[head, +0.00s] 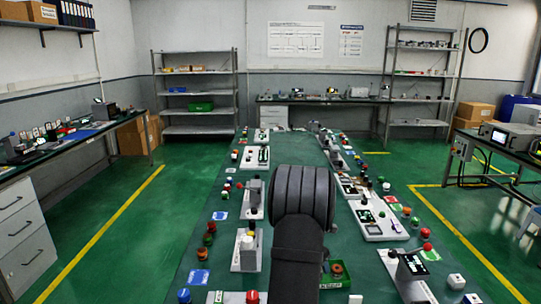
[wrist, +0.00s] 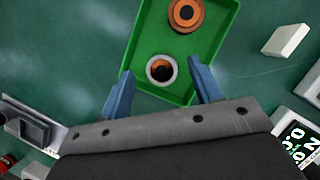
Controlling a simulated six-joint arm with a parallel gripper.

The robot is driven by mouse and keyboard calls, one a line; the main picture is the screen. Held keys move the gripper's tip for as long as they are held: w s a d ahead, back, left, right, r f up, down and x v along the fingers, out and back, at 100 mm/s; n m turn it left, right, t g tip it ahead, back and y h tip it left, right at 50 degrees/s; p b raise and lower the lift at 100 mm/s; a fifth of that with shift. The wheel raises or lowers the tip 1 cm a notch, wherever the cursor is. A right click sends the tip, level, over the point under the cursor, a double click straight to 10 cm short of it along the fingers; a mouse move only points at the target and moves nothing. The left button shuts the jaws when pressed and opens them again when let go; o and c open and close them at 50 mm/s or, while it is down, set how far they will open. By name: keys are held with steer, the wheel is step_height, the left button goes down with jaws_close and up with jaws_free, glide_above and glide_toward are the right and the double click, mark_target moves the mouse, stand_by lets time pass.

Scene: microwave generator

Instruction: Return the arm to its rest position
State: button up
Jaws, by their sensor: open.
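My gripper (wrist: 160,92) shows in the wrist view with its two blue fingers spread apart and nothing between the tips that I can see held. Just beyond the fingertips is a green tray (wrist: 151,40). A white-rimmed ring with a dark, orange-edged centre (wrist: 161,69) lies in the tray near the fingertips. An orange and brown ring (wrist: 185,14) lies farther up in the tray. In the head view my dark arm reaches forward over the bench and hides the fingers. Part of the green tray (head: 326,281) shows beside the arm.
The long green bench (head: 200,262) carries panels and coloured knobs along both sides. A white block (wrist: 287,39) lies right of the tray. A grey bracket (wrist: 35,129) stands at lower left, and a display panel (wrist: 296,143) at lower right. Bare bench lies left of the tray.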

steer(key=shift+s+a+f, duration=0.1)
steer(key=shift+f, duration=0.85)
steer(key=v, duration=1.1)
steer(key=x, duration=1.1)
steer(key=shift+f, duration=0.1)
steer(key=r, duration=0.4)
steer(key=shift+d+r, duration=0.25)
steer(key=s+d+r, duration=0.7)
steer(key=s+d, duration=0.1)
steer(key=s+d+r+m+g+h, duration=0.1)
steer(key=s+d+m+g, duration=0.3)
steer(key=s, duration=1)
steer(key=s+d+m, duration=0.3)
steer(key=s+m, duration=0.3)
steer(key=s, duration=0.7)
steer(key=w+a+f, duration=0.4)
steer(key=w+f, duration=0.1)
steer(key=w, duration=0.3)
steer(key=shift+w+a+f, duration=0.2)
steer(key=shift+w+f, duration=0.05)
